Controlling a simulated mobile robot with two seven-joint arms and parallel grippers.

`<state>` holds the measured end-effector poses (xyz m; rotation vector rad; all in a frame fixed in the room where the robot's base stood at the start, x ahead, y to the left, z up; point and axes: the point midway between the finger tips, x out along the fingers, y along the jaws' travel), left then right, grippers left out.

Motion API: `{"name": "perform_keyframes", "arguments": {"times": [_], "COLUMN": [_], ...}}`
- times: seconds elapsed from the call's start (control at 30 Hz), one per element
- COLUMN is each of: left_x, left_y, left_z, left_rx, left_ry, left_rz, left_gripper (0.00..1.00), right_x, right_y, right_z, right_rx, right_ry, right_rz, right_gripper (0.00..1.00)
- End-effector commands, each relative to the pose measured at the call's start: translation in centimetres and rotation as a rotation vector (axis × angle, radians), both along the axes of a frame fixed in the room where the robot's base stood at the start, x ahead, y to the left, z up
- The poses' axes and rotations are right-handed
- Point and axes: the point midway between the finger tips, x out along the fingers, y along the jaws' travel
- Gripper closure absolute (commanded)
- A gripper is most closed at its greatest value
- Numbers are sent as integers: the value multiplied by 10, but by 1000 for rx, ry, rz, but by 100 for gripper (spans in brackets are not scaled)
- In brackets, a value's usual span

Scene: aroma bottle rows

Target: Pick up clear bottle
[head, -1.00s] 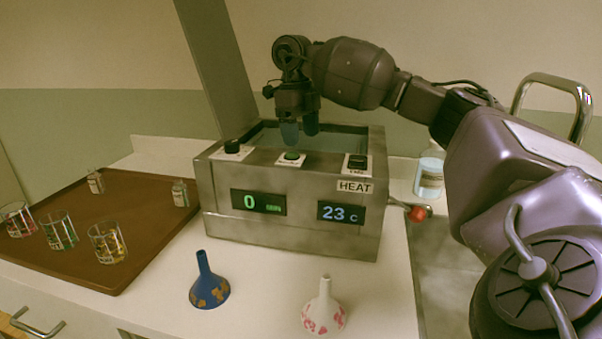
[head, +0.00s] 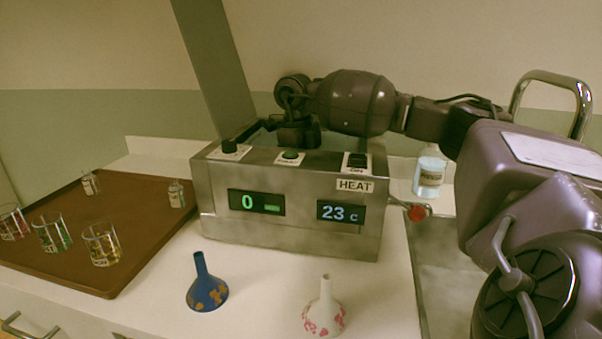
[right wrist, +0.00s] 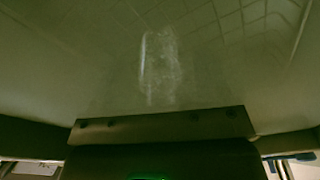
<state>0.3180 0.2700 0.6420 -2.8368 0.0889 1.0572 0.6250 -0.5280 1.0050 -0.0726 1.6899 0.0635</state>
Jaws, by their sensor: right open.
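A faint, transparent bottle shape (right wrist: 158,68) shows in the right wrist view, above the centre, inside the metal water bath; I take it to be the clear bottle. The bath (head: 290,225) stands in the middle of the head view, its front hiding the inside. My right gripper (head: 298,134) points down into the bath. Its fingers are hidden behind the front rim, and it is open. I cannot tell how near the fingertips are to the bottle. My left gripper is not in view.
A brown tray (head: 110,225) at left holds small bottles (head: 177,194) and glasses (head: 102,244). A blue funnel-shaped vessel (head: 207,285) and a white one (head: 324,312) stand in front. A labelled bottle (head: 429,177) stands right of the bath, near the red-tipped lever (head: 417,213).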

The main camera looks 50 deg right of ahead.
Motion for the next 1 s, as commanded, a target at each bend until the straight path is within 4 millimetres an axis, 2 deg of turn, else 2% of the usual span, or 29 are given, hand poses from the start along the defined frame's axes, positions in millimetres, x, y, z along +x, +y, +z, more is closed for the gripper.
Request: {"name": "perform_keyframes", "arguments": {"times": [0.07,0.4,0.63,0.77,0.87,1.0], "left_x": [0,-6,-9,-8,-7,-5], "left_y": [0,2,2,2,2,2], "left_z": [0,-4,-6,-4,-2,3], "left_rx": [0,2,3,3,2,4], "left_ry": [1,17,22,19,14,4], "left_rz": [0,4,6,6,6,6], "left_gripper": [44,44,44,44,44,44], "right_x": [0,0,0,0,0,0], "right_y": [0,0,0,0,0,0], "right_z": [0,0,1,9,24,55], "right_rx": [0,0,0,0,0,1], "right_ry": [0,0,0,-2,-5,-8], "right_rz": [0,0,0,0,0,0], "right_gripper": [35,87,89,89,89,89]}}
